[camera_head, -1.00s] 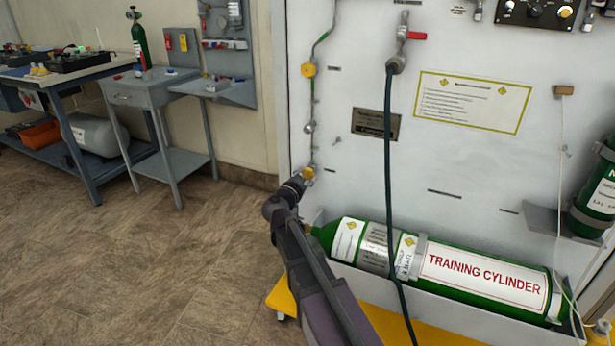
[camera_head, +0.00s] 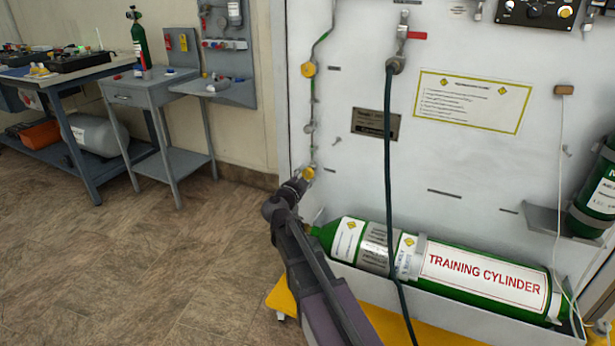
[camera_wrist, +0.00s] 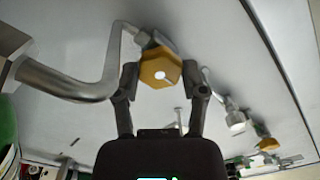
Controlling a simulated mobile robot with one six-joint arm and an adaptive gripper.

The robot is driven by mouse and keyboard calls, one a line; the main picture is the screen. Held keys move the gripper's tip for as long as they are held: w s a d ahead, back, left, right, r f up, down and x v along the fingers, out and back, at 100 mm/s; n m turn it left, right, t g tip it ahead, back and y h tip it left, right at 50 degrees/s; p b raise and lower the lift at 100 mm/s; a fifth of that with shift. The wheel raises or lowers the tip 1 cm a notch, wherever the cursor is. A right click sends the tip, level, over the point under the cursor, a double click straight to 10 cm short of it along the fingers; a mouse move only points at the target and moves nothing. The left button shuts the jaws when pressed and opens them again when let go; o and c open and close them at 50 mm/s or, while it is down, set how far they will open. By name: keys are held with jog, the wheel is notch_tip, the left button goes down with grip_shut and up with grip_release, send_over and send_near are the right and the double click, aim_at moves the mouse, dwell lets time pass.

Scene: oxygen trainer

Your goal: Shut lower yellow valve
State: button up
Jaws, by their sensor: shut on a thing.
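The lower yellow valve (camera_head: 308,172) is a small yellow knob on the pipe line near the left edge of the white panel, above the green cylinder's neck. In the wrist view the yellow knob (camera_wrist: 160,70) shows as a faceted disc with a pale centre. My gripper (camera_head: 303,178) reaches it from the lower left. In the wrist view the two fingers (camera_wrist: 162,80) stand on either side of the knob, shut on it. The upper yellow valve (camera_head: 308,70) sits higher on the same line, apart from my gripper.
The green training cylinder (camera_head: 480,278) lies in a tray just right of my arm. A dark hose (camera_head: 389,180) hangs in front of the panel. A bent metal pipe (camera_wrist: 85,90) runs close left of the knob. Open floor (camera_head: 170,270) lies to the left.

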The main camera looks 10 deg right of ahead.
jog(key=shift+s+d+f, duration=0.1)
jog(key=shift+s, duration=0.1)
jog(key=o, duration=1)
jog(key=shift+o, duration=0.7)
jog(key=shift+w, duration=0.1)
jog(key=v, duration=1.2)
